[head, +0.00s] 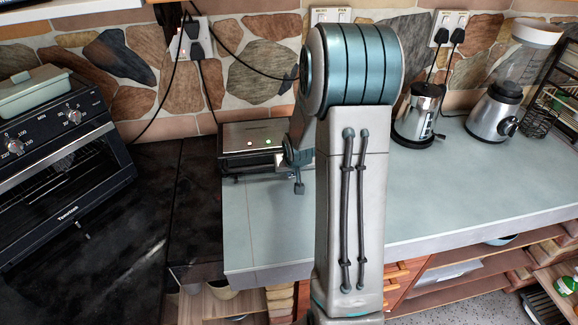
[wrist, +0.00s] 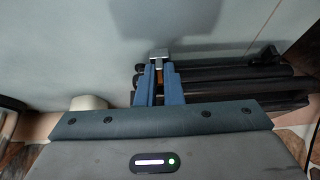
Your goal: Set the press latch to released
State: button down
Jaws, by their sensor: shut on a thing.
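The press (head: 252,134) stands on the counter against the stone wall, with a silver top and small green lights. My gripper (wrist: 160,70) reaches down at the press's right end, and my arm hides part of that end in the head view. In the wrist view the dark press body (wrist: 225,83) lies just right of the fingers. The two blue fingers are shut on a small grey block, which looks like the latch (wrist: 160,54). How far the latch is turned cannot be told.
A black oven (head: 65,165) stands to the left. A kettle (head: 418,112) and a blender (head: 495,105) stand to the right at the back. The pale counter (head: 450,195) is clear in front of them. Cables hang on the wall above the press.

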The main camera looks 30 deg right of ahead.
jog(key=shift+w+r, duration=0.1)
jog(key=shift+r, duration=0.05)
dwell(0.3)
jog(key=c, duration=1.6)
grip_release()
jog(key=shift+d, duration=0.1)
jog(key=shift+o, duration=0.2)
jog(key=v, duration=1.3)
jog(key=shift+r, duration=0.45)
